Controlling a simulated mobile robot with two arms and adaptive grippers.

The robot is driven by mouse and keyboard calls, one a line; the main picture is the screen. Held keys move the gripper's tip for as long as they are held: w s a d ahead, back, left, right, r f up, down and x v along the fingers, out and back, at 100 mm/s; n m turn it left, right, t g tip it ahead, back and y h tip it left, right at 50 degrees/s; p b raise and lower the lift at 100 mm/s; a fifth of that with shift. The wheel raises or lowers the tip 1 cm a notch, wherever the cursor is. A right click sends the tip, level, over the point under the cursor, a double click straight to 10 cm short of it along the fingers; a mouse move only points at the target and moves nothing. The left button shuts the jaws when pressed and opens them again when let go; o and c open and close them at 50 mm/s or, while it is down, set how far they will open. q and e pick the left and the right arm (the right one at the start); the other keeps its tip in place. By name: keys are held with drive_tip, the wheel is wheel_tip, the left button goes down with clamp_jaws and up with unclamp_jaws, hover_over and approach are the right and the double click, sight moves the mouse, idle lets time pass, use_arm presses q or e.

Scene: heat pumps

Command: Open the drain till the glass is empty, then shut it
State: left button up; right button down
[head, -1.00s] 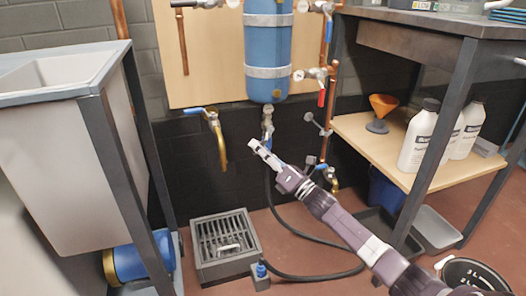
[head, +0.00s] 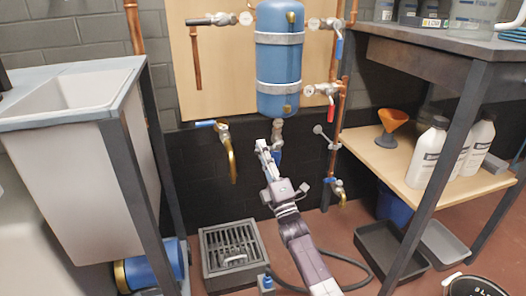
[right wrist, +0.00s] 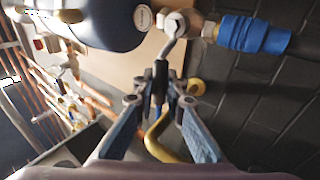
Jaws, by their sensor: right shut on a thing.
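A blue tank (head: 279,60) with silver bands hangs on the wall board; its lower end also shows in the right wrist view (right wrist: 95,22). A metal valve (head: 278,130) sits below it, with a blue coupling (head: 276,156) underneath; both show in the wrist view as the valve (right wrist: 177,24) and coupling (right wrist: 252,35). My right gripper (head: 264,150) is at this valve. In the wrist view, my right gripper (right wrist: 160,98) is shut on the valve's grey lever (right wrist: 162,70), which stands roughly crosswise to the pipe. No glass level can be made out. My left gripper is not in view.
A blue-handled tap with a brass spout (head: 231,155) is left of the valve. Red-handled (head: 330,108) and blue-handled valves are on its right. A floor grate (head: 233,248) and black hose (head: 350,268) lie below. A sink (head: 75,100) and shelf (head: 400,178) flank the space.

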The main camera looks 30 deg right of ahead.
drive_tip(key=shift+d+r+m+h, duration=0.15)
drive_tip(key=shift+r+m+h, duration=0.1)
drive_tip(key=shift+m+h, duration=0.2)
drive_tip(key=c, duration=2.2)
unclamp_jaws()
drive_tip(key=shift+c, duration=0.2)
drive_tip(key=shift+f, duration=0.15)
drive_tip(key=shift+s+f, duration=0.2)
drive_tip(key=shift+s, duration=0.15)
drive_tip(key=v, duration=1.1)
drive_tip(key=shift+s+f, duration=0.1)
